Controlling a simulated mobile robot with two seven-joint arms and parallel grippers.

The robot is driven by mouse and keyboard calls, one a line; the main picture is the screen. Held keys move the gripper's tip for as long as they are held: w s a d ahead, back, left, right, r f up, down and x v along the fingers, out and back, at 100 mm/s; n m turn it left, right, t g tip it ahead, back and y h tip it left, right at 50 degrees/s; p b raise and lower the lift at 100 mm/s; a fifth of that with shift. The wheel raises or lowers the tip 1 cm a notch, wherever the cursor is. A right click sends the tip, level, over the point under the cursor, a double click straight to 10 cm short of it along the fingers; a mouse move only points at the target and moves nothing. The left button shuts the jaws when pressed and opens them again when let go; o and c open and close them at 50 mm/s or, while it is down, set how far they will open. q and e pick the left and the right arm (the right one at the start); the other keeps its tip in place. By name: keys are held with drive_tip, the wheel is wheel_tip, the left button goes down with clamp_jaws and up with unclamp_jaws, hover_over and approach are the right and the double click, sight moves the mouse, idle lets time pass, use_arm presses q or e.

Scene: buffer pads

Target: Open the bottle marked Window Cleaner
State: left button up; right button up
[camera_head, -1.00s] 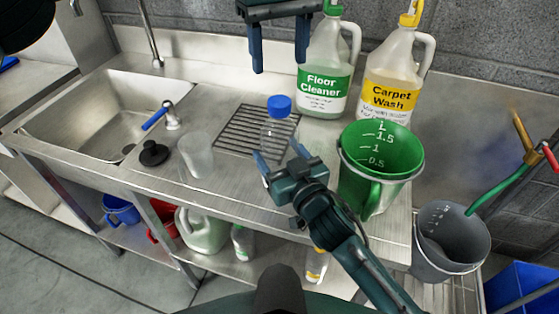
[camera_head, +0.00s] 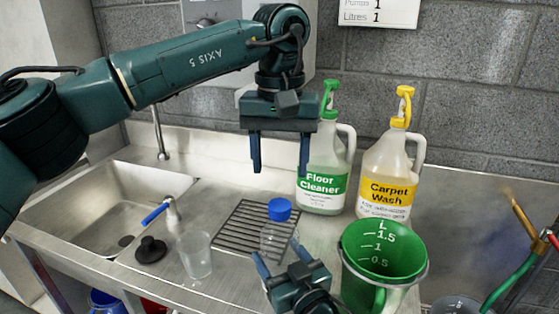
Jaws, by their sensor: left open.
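A clear bottle with a blue cap (camera_head: 279,211) stands upright by the metal drain grate; I cannot read a label on it. No bottle here reads Window Cleaner. My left gripper (camera_head: 280,168) is open and empty, pointing down above the blue cap, its two fingers well apart. My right gripper (camera_head: 277,248) comes up from the bottom edge. Its fingers are apart, one on each side of the clear bottle's lower body; I cannot tell whether they touch it.
A Floor Cleaner jug (camera_head: 323,163) and a Carpet Wash jug (camera_head: 387,178) stand behind, near the wall. A clear cup (camera_head: 196,256), a black stopper (camera_head: 151,249) and the sink (camera_head: 103,213) are on the left.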

sight(280, 205)
use_arm(q)
drive_tip(key=shift+m, duration=0.9)
drive_tip(key=shift+f, duration=0.3)
wheel_tip(280, 205, down, 7)
drive_tip(key=shift+f, duration=0.2)
drive_tip(key=shift+c, duration=0.2)
